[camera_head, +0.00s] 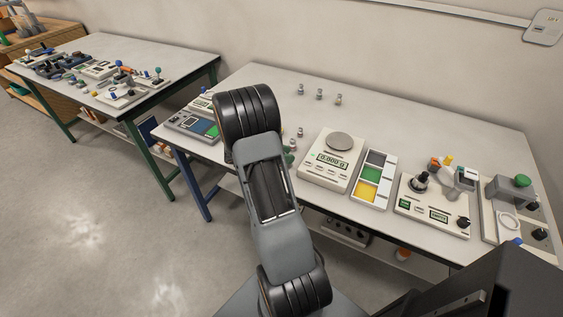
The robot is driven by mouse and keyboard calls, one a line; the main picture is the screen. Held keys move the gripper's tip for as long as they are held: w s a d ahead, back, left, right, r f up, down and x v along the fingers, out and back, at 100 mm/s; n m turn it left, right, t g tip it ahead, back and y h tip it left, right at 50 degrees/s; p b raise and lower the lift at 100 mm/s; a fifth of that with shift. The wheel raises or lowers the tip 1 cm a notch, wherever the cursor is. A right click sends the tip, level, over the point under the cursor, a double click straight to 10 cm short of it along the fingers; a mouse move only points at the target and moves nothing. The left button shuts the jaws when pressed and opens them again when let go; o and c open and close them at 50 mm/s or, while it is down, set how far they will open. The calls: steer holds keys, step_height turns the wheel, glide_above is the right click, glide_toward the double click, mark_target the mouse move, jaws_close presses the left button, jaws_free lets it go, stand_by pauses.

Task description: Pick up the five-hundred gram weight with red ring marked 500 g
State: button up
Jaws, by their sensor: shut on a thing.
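Small metal weights stand on the near table. Three are in a back row: a left one (301,90), a middle one (320,95) and a right one (338,99). Other small weights (300,132) stand closer, just right of my arm. Ring colours and markings are too small to read, so I cannot tell which is the 500 g weight with the red ring. My arm crosses the middle of the view and covers part of the table. My gripper does not show, and whatever it holds is hidden too.
A white scale (325,174) reading about zero stands right of my arm. Beside it are a tray (391,180) with grey, green and yellow sections, and a control panel (425,212). A green-knobbed device (513,191) is at far right. The table's back (410,120) is clear.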

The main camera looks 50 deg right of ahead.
jaws_close()
steer(key=shift+r, duration=0.1)
